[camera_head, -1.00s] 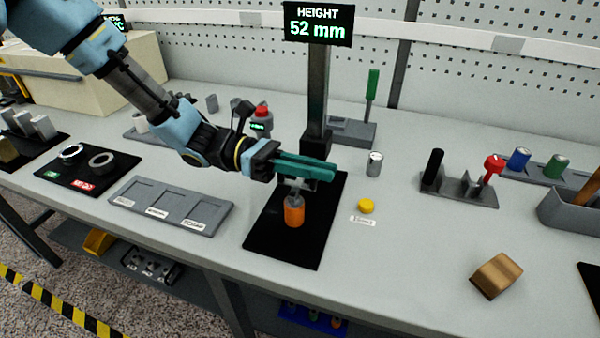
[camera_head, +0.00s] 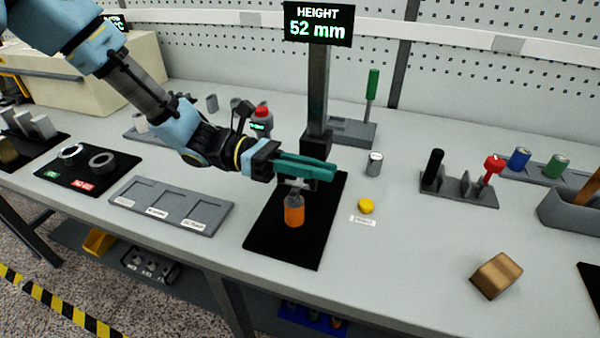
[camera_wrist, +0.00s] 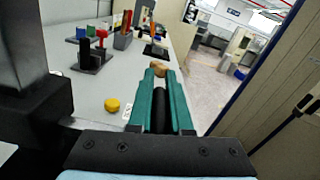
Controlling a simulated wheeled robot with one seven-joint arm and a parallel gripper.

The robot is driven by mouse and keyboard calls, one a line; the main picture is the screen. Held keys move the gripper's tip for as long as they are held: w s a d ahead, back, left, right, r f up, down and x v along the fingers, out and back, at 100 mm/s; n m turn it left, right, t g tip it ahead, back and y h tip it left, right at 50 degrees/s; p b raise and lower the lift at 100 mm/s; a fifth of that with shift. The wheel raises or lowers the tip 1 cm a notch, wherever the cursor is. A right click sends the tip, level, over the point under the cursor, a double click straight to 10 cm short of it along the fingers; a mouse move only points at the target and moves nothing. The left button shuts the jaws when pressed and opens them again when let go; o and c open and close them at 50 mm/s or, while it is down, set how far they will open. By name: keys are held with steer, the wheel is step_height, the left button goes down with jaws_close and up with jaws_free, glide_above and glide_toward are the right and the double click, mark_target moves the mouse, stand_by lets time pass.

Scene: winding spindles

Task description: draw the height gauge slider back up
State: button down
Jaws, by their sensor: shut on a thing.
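The height gauge (camera_head: 318,95) is a dark upright column on a black base plate (camera_head: 290,250), with a display (camera_head: 318,24) at its top reading 52 mm. Its slider (camera_head: 320,172) is a dark block low on the column, partly hidden by my gripper. An orange spindle (camera_head: 294,212) with a grey top stands upright on the plate below the slider. My gripper (camera_head: 305,168) has teal fingers shut on the slider's dark handle, just above the spindle. In the wrist view the dark handle (camera_wrist: 160,112) lies between the fingers. The slider's contact face is hard to see.
A yellow cap (camera_head: 366,206) and a grey cylinder (camera_head: 375,164) stand right of the plate. A grey tray (camera_head: 172,205) with compartments lies to the left. A wooden block (camera_head: 496,276) is at the front right. The bench between the cap and the block is clear.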

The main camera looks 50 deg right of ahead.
stand_by(0.3)
step_height(320, 180, up, 15)
steer(key=p, duration=1)
steer(key=shift+r, duration=0.15)
stand_by(1.1)
steer(key=c, duration=0.9)
jaws_free()
steer(key=shift+o, duration=0.3)
steer(key=v, duration=0.7)
